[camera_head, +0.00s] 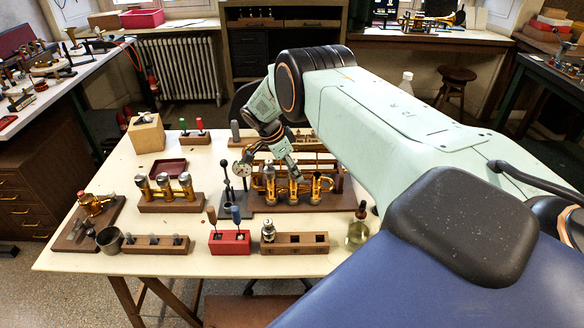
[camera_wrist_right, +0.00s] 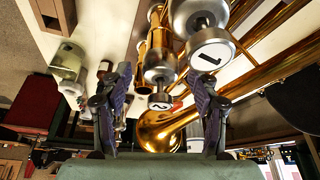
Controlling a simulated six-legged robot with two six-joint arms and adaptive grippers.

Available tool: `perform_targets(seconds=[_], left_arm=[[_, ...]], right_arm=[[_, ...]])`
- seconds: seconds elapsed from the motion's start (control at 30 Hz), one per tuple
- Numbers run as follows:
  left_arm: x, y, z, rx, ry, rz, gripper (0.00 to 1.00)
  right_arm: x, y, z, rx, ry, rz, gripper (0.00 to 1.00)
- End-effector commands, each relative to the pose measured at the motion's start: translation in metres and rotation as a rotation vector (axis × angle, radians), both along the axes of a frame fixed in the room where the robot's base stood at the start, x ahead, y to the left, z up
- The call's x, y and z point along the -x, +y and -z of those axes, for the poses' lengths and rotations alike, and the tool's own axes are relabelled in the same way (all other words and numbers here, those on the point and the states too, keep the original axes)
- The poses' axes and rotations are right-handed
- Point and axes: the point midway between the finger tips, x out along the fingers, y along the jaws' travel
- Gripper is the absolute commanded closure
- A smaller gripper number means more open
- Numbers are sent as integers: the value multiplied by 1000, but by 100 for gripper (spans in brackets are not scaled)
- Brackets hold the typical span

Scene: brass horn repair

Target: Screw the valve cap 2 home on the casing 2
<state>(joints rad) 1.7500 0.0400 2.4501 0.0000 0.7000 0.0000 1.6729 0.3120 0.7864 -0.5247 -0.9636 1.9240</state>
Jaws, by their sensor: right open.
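The horn's brass valve section stands on a wooden base (camera_head: 330,197) at the middle of the table, with several upright casings. In the right wrist view a silver cap marked 2 (camera_wrist_right: 160,101) sits at the end of a brass casing (camera_wrist_right: 155,42), which I take as casing 2. A larger-looking silver cap marked 1 (camera_wrist_right: 210,56) is beside it. My right gripper (camera_head: 273,163) is over the valve section. In the wrist view its two dark fingers (camera_wrist_right: 160,80) are open, one on each side of cap 2, with gaps visible. How far the cap is threaded cannot be told. My left gripper is not in view.
A wooden rack (camera_head: 308,240) at the front holds a piece marked 3 (camera_head: 268,230) beside empty square holes. A red tool block (camera_head: 230,243), a dropper bottle (camera_head: 358,226) and a block with silver-topped valves (camera_head: 170,205) stand nearby.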

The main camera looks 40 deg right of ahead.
Motion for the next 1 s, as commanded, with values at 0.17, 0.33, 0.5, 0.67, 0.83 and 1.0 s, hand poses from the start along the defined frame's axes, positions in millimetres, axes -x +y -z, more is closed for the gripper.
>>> perform_targets(seconds=[0.17,0.33,0.5,0.67,0.83,1.0], left_arm=[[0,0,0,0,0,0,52],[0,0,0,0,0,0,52],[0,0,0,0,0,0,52],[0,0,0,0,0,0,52],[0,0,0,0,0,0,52],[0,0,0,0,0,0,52]], right_arm=[[-1,3,-7,0,-1,-1,39],[-6,14,-34,-1,-3,-2,39],[-10,26,-67,0,-3,-2,39],[-13,36,-92,1,-2,-2,39],[-15,42,-107,0,0,0,39],[-15,44,-111,0,0,0,39]])
